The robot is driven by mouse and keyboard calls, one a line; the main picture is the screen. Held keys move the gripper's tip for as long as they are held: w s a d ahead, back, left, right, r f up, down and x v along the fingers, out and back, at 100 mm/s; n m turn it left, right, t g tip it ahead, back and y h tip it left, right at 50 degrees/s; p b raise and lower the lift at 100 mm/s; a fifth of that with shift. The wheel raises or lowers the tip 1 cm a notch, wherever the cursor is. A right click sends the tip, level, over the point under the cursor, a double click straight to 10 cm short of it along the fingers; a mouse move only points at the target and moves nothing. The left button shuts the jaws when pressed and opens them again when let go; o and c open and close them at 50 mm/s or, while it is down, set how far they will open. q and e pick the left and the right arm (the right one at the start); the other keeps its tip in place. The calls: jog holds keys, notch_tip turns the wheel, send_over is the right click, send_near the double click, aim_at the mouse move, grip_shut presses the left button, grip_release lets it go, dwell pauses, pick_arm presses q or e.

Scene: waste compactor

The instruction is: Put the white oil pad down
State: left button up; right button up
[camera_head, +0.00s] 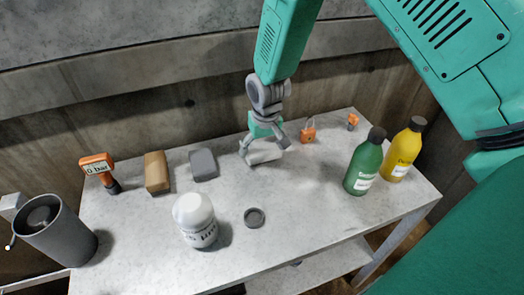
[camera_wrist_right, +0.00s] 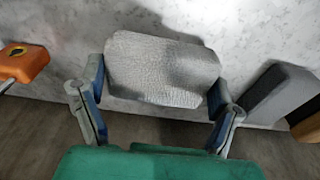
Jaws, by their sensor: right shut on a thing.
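The white oil pad (camera_head: 265,157) is a pale, rough-textured block, held close to the back of the table (camera_head: 300,200). It fills the middle of the right wrist view (camera_wrist_right: 163,68). My right gripper (camera_head: 264,146) is shut on it, with one finger at each end of the pad in the wrist view (camera_wrist_right: 160,85). The pad is at or just above the table top; I cannot tell if it touches. A shadow lies beside it. My left gripper is not in view.
The grey block (camera_head: 203,164) and brown block (camera_head: 157,172) lie left of the pad. An orange padlock (camera_head: 308,133) stands right of it. A white jar (camera_head: 195,220), dark cap (camera_head: 254,217), green bottle (camera_head: 363,165) and yellow bottle (camera_head: 402,152) stand farther forward or right.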

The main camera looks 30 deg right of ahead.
aim_at(265, 151)
jog(key=shift+w+f, duration=0.1)
jog(key=shift+f, duration=0.6)
jog(key=o, duration=1.5)
jog(key=shift+r, duration=0.1)
notch_tip(265, 151, up, 12)
jog(key=s+p, duration=0.1)
jog(key=shift+s+a, duration=0.25)
jog(key=shift+s, duration=0.15)
